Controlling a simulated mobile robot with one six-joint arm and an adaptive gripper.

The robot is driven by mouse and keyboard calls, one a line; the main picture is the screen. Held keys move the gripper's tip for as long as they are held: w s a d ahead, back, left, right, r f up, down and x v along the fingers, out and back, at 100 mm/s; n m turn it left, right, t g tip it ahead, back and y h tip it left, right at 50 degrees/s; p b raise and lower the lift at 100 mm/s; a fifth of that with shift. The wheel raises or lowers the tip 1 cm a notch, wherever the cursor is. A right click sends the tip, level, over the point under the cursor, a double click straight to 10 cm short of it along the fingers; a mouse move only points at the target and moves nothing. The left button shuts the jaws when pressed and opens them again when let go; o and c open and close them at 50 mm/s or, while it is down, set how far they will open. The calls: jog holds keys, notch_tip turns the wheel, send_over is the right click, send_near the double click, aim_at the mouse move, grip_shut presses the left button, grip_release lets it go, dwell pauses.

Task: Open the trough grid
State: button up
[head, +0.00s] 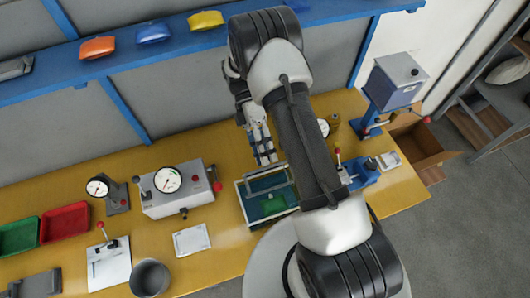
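The trough (243,206) is a shallow rectangular box with a pale rim and a blue-green inside, on the yellow bench in the middle of the head view. A bright green patch shows in it. A pale bar or frame, seemingly part of the grid (266,188), crosses above it; its exact position is hard to tell. My gripper (267,160) points down at the far edge of the trough, with its fingertips close to that edge. Contact cannot be made out. The fingers look near each other, and their gap is unclear. My arm hides the trough's right side.
A grey gauge box (178,190) and a white card (191,240) lie left of the trough. Red (65,222) and green (19,236) trays stand farther left. A blue press (393,82) stands at right. A blue shelf (180,35) runs behind.

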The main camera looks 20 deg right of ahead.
jog(key=o, duration=0.4)
jog(key=shift+w+f, duration=0.1)
dwell(0.4)
